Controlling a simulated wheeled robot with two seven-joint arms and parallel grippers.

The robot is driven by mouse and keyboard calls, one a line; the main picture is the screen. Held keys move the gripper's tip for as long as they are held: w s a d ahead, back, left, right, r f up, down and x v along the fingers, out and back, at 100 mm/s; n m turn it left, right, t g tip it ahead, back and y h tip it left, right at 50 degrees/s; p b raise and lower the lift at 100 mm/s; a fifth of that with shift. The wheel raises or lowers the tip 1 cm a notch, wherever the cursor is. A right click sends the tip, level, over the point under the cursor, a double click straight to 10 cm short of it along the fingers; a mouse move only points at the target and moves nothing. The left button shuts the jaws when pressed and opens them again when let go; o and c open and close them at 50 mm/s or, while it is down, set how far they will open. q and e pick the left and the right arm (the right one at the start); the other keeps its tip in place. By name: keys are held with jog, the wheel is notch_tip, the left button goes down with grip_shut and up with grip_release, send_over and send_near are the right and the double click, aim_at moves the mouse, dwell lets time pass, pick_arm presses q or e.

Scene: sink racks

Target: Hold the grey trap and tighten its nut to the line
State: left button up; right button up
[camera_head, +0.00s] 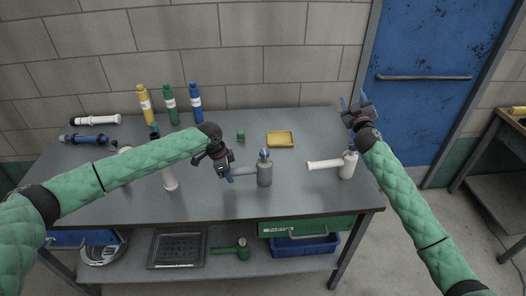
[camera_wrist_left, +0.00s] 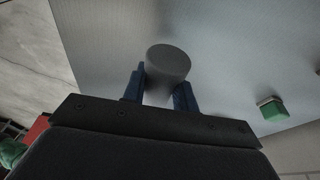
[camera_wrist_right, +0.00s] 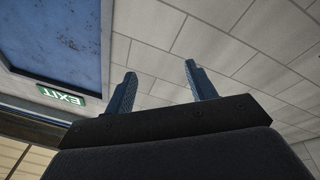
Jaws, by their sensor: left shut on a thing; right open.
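The grey trap (camera_head: 264,174) stands upright on the table near its front middle, with a side pipe pointing left and a blue and yellow top (camera_head: 264,154). My left gripper (camera_head: 230,177) is at the left of the trap, at its side pipe. In the left wrist view its two blue fingers (camera_wrist_left: 160,92) are closed on a grey cylindrical part (camera_wrist_left: 168,62). The nut's line is too small to make out. My right gripper (camera_head: 354,103) is open and empty, raised above the table's right end, and its spread fingers (camera_wrist_right: 160,88) face the wall.
A white trap (camera_head: 347,165) with a side pipe stands to the right. Yellow, green and blue bottles (camera_head: 195,103) stand at the back left, with pipes nearby.

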jog(key=s+a+f+g+y, duration=0.1)
jog(key=s+a+f, duration=0.2)
jog(key=a, duration=0.2)
jog(key=s+a+f+m+y, duration=0.1)
jog(key=s+a+f, duration=0.2)
jog(key=a, duration=0.3)
jog(key=s+a+f+g+y, duration=0.1)
jog(key=s+a+f, duration=0.2)
jog(key=a+f, duration=0.15)
jog(key=m+g+y, duration=0.1)
jog(key=m+y, duration=0.1)
jog(key=y, duration=0.1)
send_near(263, 150)
jog(key=shift+f+x, duration=0.2)
jog(key=shift+x, duration=1.6)
jog(key=shift+f+x, duration=0.15)
jog(key=shift+x, duration=1.65)
jog(key=shift+f+x, duration=0.2)
jog(key=shift+x, duration=1.6)
jog(key=shift+d, duration=0.15)
jog(key=shift+c, duration=0.3)
jog(key=c, duration=0.9)
